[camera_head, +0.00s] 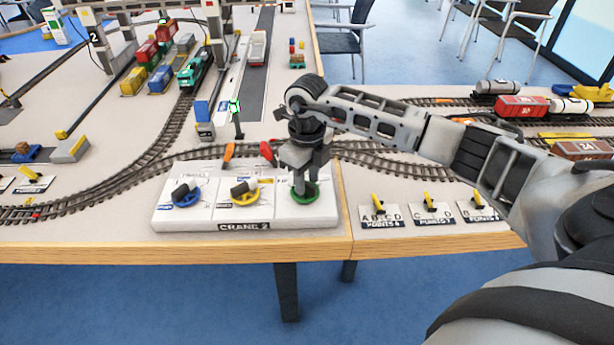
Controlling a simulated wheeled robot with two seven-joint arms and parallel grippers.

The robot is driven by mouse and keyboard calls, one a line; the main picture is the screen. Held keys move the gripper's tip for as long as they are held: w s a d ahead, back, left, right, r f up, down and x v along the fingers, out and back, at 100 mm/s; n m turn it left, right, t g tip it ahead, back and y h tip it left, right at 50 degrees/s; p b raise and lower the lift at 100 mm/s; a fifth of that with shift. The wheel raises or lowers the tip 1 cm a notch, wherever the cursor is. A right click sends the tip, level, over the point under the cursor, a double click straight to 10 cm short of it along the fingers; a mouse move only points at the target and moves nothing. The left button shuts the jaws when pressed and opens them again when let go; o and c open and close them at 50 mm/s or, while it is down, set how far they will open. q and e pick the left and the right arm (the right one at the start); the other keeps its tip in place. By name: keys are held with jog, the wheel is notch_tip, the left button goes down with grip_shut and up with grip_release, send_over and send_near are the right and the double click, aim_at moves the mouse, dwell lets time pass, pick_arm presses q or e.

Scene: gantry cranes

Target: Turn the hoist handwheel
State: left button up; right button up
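A white control box (165,223) marked "CRANE 2" stands at the table's front edge. It carries three round handwheels in a row: a blue one (187,198) with a grey grip bar, a yellow one (245,198) with a grey grip bar, and a green one (305,197) at the right. The small labels are too blurred to tell which is the hoist. My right gripper (304,184) points down onto the green handwheel and hides most of its middle. I cannot tell whether its fingers are closed on the grip. My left gripper is out of view.
Orange (228,152) and red (267,152) levers stand behind the box. Points-switch plates (381,214) with yellow levers lie to its right. Model tracks, a teal locomotive (194,69) and gantry crane legs (97,38) fill the table behind. Freight wagons (522,106) stand at the right.

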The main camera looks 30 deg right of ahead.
jog(key=shift+f, duration=0.25)
grip_shut()
jog(key=shift+r+m, duration=0.1)
jog(key=shift+m, duration=0.2)
jog(key=m, duration=0.4)
jog(key=shift+a+m, duration=0.1)
jog(key=shift+m, duration=0.2)
jog(key=m+p, duration=0.1)
jog(key=m, duration=0.3)
jog(key=shift+a, duration=0.1)
jog(key=shift+m, duration=0.3)
